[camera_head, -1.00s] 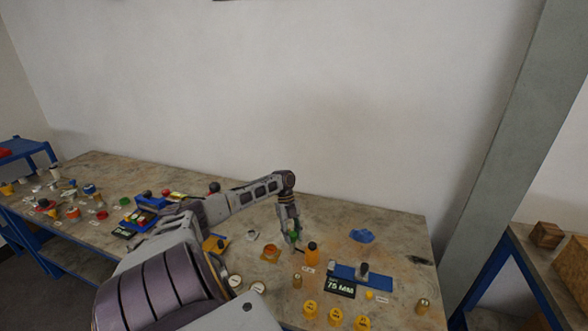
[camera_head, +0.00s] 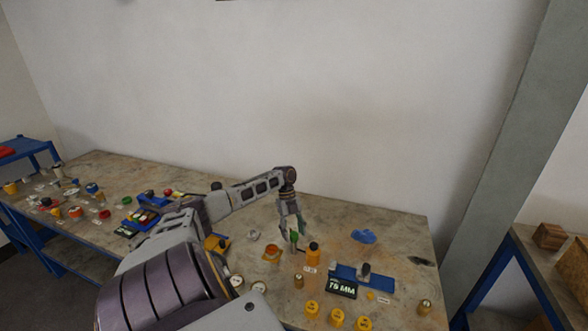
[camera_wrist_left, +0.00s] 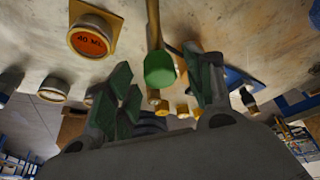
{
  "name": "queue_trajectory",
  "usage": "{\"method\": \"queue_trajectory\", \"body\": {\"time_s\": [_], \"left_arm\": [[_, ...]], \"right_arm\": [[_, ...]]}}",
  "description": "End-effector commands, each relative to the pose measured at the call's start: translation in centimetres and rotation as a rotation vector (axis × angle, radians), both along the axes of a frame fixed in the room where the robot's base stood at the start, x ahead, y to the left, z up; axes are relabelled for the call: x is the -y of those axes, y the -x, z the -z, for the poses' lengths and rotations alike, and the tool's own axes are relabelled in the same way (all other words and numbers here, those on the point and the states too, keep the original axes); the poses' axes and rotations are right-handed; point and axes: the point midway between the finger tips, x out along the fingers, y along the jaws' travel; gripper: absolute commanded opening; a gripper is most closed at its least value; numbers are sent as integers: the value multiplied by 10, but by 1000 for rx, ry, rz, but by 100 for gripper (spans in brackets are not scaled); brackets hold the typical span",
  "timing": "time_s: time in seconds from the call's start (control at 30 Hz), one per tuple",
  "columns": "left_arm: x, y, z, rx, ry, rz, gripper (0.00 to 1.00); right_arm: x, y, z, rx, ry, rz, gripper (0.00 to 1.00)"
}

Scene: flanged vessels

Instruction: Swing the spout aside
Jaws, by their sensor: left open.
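What I take for the spout is a brass-coloured arm with a green end (camera_wrist_left: 159,70), seen in the left wrist view between the two fingers. Its green end also shows in the head view (camera_head: 294,237), at my left gripper's fingertips. My left gripper (camera_head: 291,243) is open, its fingers spread on either side of the green end; in the left wrist view the gripper (camera_wrist_left: 160,85) has green finger pads. I cannot tell whether either finger touches the green end. My right gripper is not in view.
An orange bottle with a black cap (camera_head: 312,255) stands just right of the gripper. An orange "40 ML" vessel (camera_wrist_left: 88,40) is close by on the left in the wrist view. A "75 MM" display (camera_head: 342,287) and yellow caps (camera_head: 337,316) lie nearer. A blue piece (camera_head: 363,236) lies behind.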

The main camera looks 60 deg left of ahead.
Motion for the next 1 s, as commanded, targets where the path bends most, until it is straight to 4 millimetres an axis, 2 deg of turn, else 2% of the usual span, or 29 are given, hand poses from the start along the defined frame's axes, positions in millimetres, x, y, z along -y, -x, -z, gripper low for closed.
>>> {"method": "queue_trajectory", "body": {"time_s": [0.6, 0.8, 1.0], "left_arm": [[-32, -7, -80, 3, 1, 0, 52], [-38, -7, -93, 1, 0, 0, 52], [-39, -7, -96, 1, 1, 1, 52]], "right_arm": [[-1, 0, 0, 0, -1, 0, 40], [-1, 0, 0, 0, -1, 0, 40], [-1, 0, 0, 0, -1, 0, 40]]}}
